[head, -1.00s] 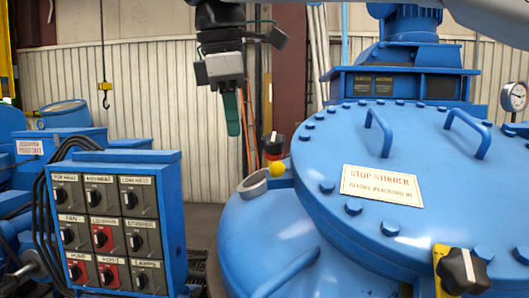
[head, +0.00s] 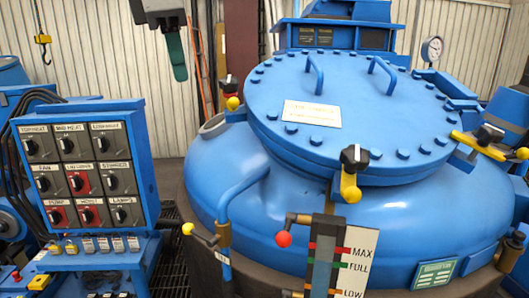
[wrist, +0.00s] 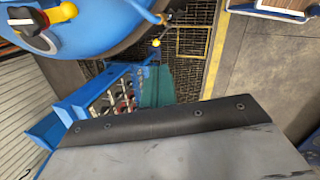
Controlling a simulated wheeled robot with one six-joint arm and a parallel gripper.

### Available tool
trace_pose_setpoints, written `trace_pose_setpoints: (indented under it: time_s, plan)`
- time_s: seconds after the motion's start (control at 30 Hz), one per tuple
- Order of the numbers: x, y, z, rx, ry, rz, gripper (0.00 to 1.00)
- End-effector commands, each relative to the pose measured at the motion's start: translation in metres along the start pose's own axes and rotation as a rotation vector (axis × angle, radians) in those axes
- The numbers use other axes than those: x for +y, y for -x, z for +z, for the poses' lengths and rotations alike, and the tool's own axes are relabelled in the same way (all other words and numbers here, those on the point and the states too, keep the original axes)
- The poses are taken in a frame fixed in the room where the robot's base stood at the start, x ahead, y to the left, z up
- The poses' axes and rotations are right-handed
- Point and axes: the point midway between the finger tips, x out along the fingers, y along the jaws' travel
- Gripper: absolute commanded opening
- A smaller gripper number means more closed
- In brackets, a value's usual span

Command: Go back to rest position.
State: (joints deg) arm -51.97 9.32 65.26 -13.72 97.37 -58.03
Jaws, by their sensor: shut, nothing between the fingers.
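My gripper (head: 176,58) hangs from the top of the head view, left of the middle, with its green fingers pointing down and together. It is shut and empty, in the air above and left of the blue furnace vessel (head: 235,165). In the wrist view the green fingers (wrist: 156,88) show past the dark edge of my wrist, over the floor grating and beside the control panel. The upper part of my arm is cut off by the head view's top edge.
A blue control panel (head: 85,165) with several knobs stands at the left. The vessel's bolted lid (head: 350,110) has two handles and a knobbed clamp (head: 351,172) at its edge. A level gauge (head: 325,255) stands in front. Grating (wrist: 190,75) covers the floor.

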Motion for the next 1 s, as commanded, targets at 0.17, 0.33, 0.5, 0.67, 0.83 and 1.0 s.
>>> trace_pose_setpoints:
  time_s: [0.17,0.33,0.5,0.67,0.83,1.0]
  plan:
    - [-0.005,-0.008,0.028,-0.003,-0.088,-0.011,0.0]
    - [-0.014,-0.019,0.063,-0.006,-0.201,-0.025,0.0]
    - [-0.034,-0.036,0.11,-0.011,-0.367,-0.045,0.0]
    - [-0.069,-0.061,0.166,-0.019,-0.586,-0.07,0.0]
    - [-0.145,-0.106,0.237,-0.031,-0.956,-0.104,0.0]
    - [-0.243,-0.166,0.281,-0.048,-1.367,-0.138,0.0]
